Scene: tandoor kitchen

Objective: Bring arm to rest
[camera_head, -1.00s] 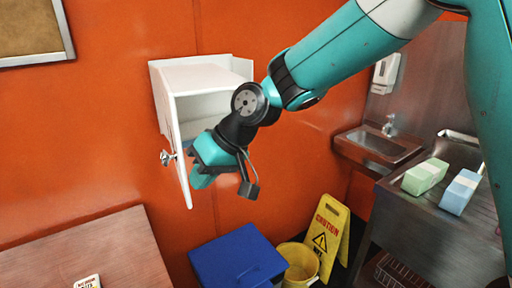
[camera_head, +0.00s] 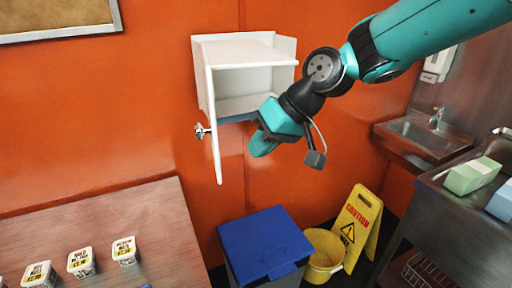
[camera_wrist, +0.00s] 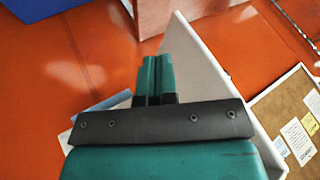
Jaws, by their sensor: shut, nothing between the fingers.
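My gripper (camera_head: 262,146) is teal and hangs in front of the open white wall cabinet (camera_head: 245,52), to the right of its opened door. In the wrist view its two fingers (camera_wrist: 155,75) lie side by side, shut and empty. The cabinet door (camera_head: 213,125) stands swung out, with a metal knob (camera_head: 201,131) on its outer face. In the wrist view the white door panel (camera_wrist: 212,75) is to the right of the fingers. I cannot tell whether the gripper touches the cabinet.
A wooden table (camera_head: 150,215) with several labelled tubs (camera_head: 82,262) is at lower left. A blue-lidded bin (camera_head: 265,245), a yellow bucket (camera_head: 325,255) and a caution sign (camera_head: 357,225) stand below. Sinks (camera_head: 422,135) and a steel counter (camera_head: 465,215) are at right.

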